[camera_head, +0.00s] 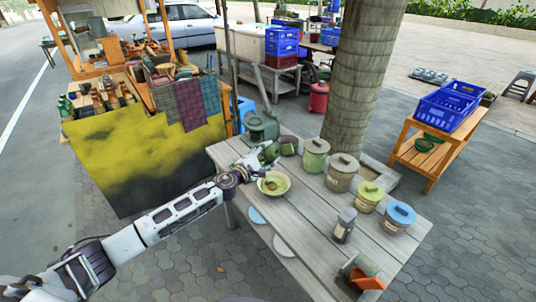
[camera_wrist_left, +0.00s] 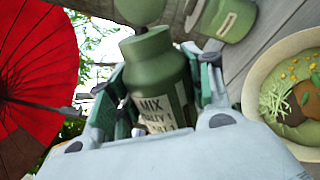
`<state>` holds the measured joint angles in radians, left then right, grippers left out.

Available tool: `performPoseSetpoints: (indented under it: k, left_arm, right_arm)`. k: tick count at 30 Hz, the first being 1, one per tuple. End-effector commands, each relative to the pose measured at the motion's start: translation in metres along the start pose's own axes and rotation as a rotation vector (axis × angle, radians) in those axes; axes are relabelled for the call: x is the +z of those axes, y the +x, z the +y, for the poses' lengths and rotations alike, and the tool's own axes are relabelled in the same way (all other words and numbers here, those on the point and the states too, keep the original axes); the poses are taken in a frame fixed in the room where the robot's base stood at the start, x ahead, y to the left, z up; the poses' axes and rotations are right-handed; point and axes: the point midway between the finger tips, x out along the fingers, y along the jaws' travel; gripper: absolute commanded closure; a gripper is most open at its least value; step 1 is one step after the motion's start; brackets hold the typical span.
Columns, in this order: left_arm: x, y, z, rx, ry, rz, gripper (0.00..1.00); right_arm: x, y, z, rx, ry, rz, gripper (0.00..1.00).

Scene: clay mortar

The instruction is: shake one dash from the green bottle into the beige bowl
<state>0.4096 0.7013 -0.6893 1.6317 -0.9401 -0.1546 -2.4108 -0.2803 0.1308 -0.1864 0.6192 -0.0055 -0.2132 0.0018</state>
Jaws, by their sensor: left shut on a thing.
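The green bottle (camera_head: 269,153) is in my left gripper (camera_head: 259,161), just behind the beige bowl on the wooden table. My left gripper (camera_wrist_left: 160,105) is shut on the bottle's body. The beige bowl (camera_head: 273,194) stands on the table and holds greenish food with a brown piece. It also shows at the right edge of the left wrist view (camera_wrist_left: 250,82), beside the bottle. My right gripper is in neither view.
Lidded jars stand in a row right of the bowl: a green-lidded one (camera_head: 315,156), a grey-beige one (camera_head: 341,174), a yellow-lidded one (camera_head: 369,197) and a blue-lidded one (camera_head: 398,218). A grey shaker (camera_head: 344,226) and an orange scoop (camera_head: 366,280) are nearer. A trunk (camera_head: 362,80) rises behind.

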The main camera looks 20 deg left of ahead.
Motion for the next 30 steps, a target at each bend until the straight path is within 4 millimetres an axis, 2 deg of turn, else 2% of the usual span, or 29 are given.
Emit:
performPoseSetpoints:
  k: [8, 17, 23, 30]
  left_arm:
    - [0.003, 0.001, 0.004, 0.003, -0.009, -0.002, 0.76]
    - [0.012, 0.0, 0.011, 0.002, -0.076, -0.002, 0.76]
    - [0.022, 0.001, 0.019, 0.003, -0.146, -0.003, 0.76]
    - [0.032, 0.0, 0.028, 0.002, -0.233, -0.004, 0.76]
  right_arm:
    - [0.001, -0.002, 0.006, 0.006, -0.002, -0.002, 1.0]
    - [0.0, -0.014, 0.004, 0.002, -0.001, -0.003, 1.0]
    - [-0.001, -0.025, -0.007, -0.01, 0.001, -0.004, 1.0]
    - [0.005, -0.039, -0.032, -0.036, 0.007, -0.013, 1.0]
